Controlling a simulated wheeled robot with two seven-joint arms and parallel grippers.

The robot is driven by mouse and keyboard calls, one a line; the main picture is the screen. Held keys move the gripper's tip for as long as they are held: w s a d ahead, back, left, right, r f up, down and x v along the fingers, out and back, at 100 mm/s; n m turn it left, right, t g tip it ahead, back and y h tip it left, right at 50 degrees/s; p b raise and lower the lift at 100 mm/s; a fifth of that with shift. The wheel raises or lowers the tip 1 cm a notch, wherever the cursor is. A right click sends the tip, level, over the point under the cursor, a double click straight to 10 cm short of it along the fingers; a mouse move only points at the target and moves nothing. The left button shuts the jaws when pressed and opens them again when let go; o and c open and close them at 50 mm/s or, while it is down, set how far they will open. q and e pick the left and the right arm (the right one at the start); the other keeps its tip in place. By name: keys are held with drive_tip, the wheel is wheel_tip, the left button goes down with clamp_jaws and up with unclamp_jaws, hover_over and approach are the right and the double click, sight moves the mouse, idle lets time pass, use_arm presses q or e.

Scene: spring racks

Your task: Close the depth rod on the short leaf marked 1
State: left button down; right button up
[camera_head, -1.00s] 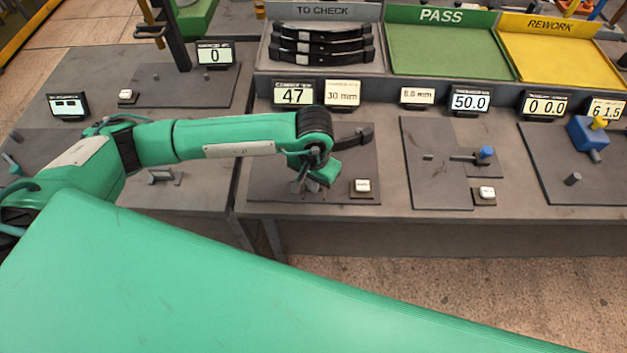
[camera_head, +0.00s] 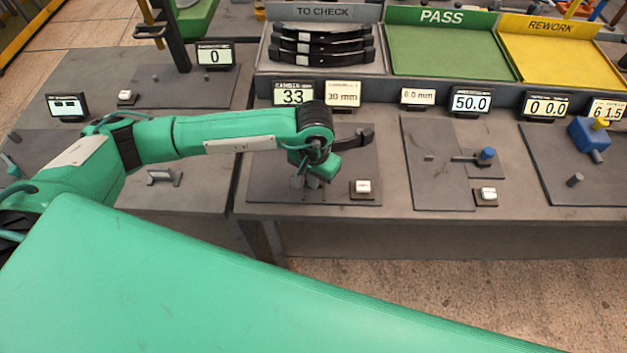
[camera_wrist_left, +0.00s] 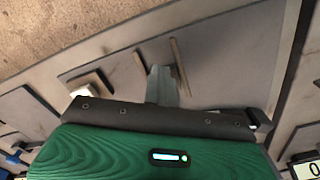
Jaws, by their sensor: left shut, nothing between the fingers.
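My left gripper (camera_head: 309,182) is shut and points down over the dark plate of the camber station (camera_head: 268,187). Its closed grey fingers show in the left wrist view (camera_wrist_left: 163,86), with nothing between them, above the plate and close to two thin bars (camera_wrist_left: 139,62). A dark curved piece (camera_head: 358,136) sticks out to the right behind the gripper; I cannot tell whether it is the short leaf. The wrist hides most of that spot, and I cannot make out the depth rod or a mark 1. The camber display (camera_head: 292,94) reads 33.
A white button (camera_head: 362,187) sits close right of my gripper. A 30 mm sign (camera_head: 342,94) stands behind. The TO CHECK tray (camera_head: 266,62) holds several dark leaves; the PASS (camera_head: 440,50) and REWORK (camera_head: 545,55) trays look empty. Another dark plate (camera_head: 430,180) lies to the right.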

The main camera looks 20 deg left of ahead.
use_arm(q)
drive_tip(key=shift+b, duration=0.5)
idle(0.8)
drive_tip(key=shift+r, duration=0.15)
wheel_tip(320, 180, up, 7)
drive_tip(key=p, duration=0.1)
idle(0.9)
drive_tip(key=shift+f, duration=0.2)
